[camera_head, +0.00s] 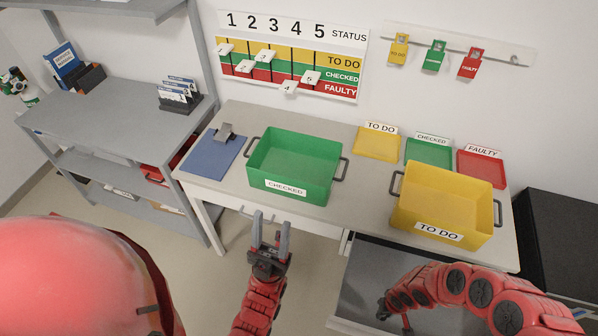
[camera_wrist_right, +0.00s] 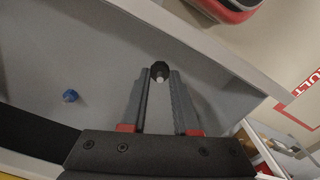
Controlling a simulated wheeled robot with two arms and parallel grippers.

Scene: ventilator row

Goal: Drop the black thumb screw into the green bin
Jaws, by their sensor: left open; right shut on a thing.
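The black thumb screw (camera_wrist_right: 160,69) shows in the right wrist view at the fingertips of my right gripper (camera_wrist_right: 160,76), which is shut on it. In the head view my right gripper (camera_head: 383,308) is over the open grey drawer (camera_head: 372,272); the screw is too small to make out there. The green bin (camera_head: 262,182), labelled CHECKED, stands on the table left of centre and looks empty. My left gripper (camera_head: 270,238) is open and empty, in front of the table's edge below the green bin.
A yellow TO DO bin (camera_head: 436,233) stands on the right of the table (camera_head: 365,190). Flat yellow, green and red trays (camera_head: 480,165) lie behind it. A blue clipboard (camera_head: 212,157) lies at the left. A small blue part (camera_wrist_right: 70,96) lies in the drawer.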

